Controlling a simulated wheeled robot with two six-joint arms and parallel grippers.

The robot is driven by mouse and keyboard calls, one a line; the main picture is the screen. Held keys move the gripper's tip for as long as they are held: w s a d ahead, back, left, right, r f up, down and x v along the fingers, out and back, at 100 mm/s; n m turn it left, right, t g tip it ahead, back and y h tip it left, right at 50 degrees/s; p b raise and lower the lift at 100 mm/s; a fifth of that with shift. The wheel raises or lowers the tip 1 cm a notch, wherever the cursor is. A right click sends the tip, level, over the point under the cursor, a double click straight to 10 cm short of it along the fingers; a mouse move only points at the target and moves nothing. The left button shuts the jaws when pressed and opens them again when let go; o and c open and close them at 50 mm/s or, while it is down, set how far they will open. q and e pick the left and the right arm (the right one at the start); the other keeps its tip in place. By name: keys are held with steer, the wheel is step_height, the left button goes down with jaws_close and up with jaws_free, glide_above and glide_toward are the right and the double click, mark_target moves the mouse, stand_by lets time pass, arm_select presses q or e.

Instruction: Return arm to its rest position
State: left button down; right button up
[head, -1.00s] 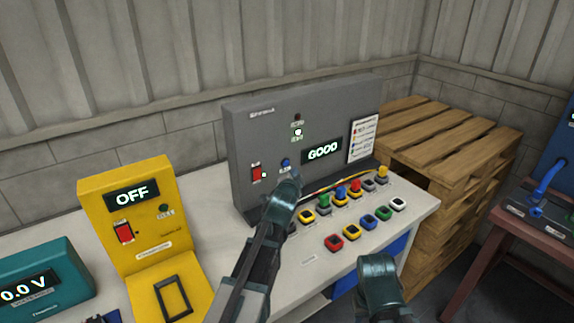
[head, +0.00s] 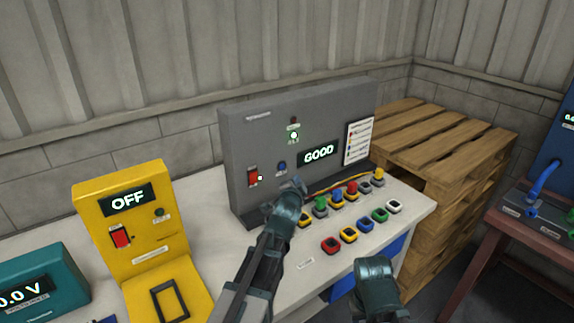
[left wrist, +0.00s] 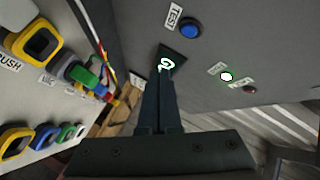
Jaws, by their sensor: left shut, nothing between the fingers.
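My left gripper (head: 297,187) is in front of the grey tester panel (head: 240,135), low and to the right of its blue test button (head: 282,166). Its fingers are shut and empty in the left wrist view (left wrist: 160,85), apart from the blue button (left wrist: 190,27).
Several coloured plugs (head: 352,188) and square sockets (head: 348,235) line the white bench (head: 305,265). A yellow box (head: 120,205) reading OFF and a teal meter (head: 45,285) stand left. Wooden pallets (head: 440,150) are stacked behind right; a red-brown table (head: 500,235) is at far right.

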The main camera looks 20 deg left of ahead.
arm_select(q)
steer(key=s+d+f+n+g+p, duration=0.1)
steer(key=s+d+f+g, duration=0.1)
steer(key=s, duration=0.3)
steer(key=s+d+f+n+g+p, duration=0.2)
steer(key=s+d+f+g, duration=0.1)
steer(key=s+d, duration=0.1)
steer(key=s+d+f+n+g+h+p, duration=0.1)
steer(key=s+d+f+g+p, duration=0.1)
steer(key=s, duration=0.5)
steer(key=shift+d+f+g, duration=0.25)
steer(key=shift+d+g, duration=0.15)
steer(key=shift+d, duration=0.1)
steer(key=shift+d+f+g, duration=0.25)
steer(key=shift+d+g, duration=0.15)
steer(key=shift+d, duration=0.05)
steer(key=s+d+n+g+p, duration=0.1)
steer(key=s+d+g, duration=0.1)
steer(key=s, duration=0.6)
steer(key=s+d+f+n+g+p, duration=0.1)
steer(key=s+d+g+p, duration=0.1)
steer(key=s, duration=0.7)
steer(key=d+g, duration=0.1)
steer(key=g, duration=0.1)
steer(key=shift+s+g, duration=0.25)
steer(key=shift+g, duration=0.15)
steer(key=shift+d, duration=0.1)
